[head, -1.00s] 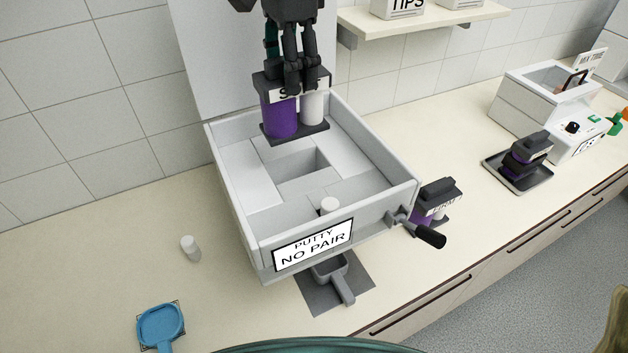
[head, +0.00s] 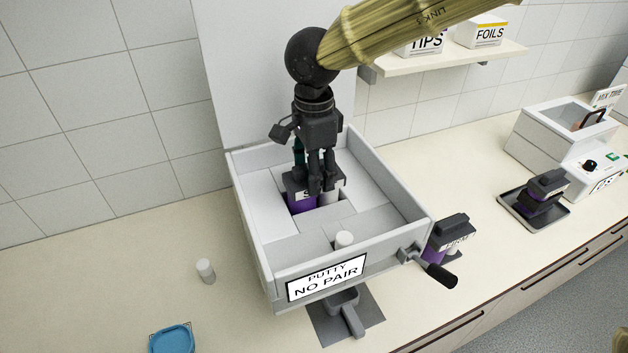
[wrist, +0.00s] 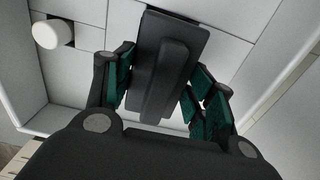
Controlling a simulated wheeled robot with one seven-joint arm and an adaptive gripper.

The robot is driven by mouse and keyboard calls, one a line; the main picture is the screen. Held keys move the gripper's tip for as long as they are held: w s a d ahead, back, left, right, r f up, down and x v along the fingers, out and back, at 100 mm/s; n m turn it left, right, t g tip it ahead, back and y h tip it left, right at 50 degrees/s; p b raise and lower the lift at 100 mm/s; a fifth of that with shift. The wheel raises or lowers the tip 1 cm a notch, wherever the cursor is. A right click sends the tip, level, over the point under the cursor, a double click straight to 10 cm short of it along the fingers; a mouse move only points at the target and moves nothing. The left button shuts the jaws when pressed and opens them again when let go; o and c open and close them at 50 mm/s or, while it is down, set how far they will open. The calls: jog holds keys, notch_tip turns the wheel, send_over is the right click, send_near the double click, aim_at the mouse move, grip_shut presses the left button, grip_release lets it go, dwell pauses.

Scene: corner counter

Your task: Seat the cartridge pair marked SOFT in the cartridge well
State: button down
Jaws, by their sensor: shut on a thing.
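The cartridge pair (head: 301,201) has a dark top bar, one purple and one white tube; only the start of its label shows past my fingers. My gripper (head: 322,188) is shut on its top bar, which also shows between the fingers in the wrist view (wrist: 168,65). The pair is upright, its lower part down in the cartridge well (head: 346,207) in the middle of the grey box. Whether its base touches the bottom is hidden. Another pair (head: 449,238), label partly readable, stands right of the box behind the crank handle.
The open grey box (head: 252,235) has raised walls, a "PUTTY NO PAIR" sign (head: 327,278) and a side crank (head: 437,275). A black tray (head: 536,212) with dark cartridges lies right. A white cap (head: 205,270) stands left.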

jog(key=shift+f, duration=1.7)
jog(key=c, duration=0.5)
grip_release()
jog(key=shift+f, duration=0.15)
jog(key=shift+c, duration=0.2)
notch_tip(320, 180, up, 12)
jog(key=shift+r+b, duration=0.15)
jog(key=shift+b, duration=0.6)
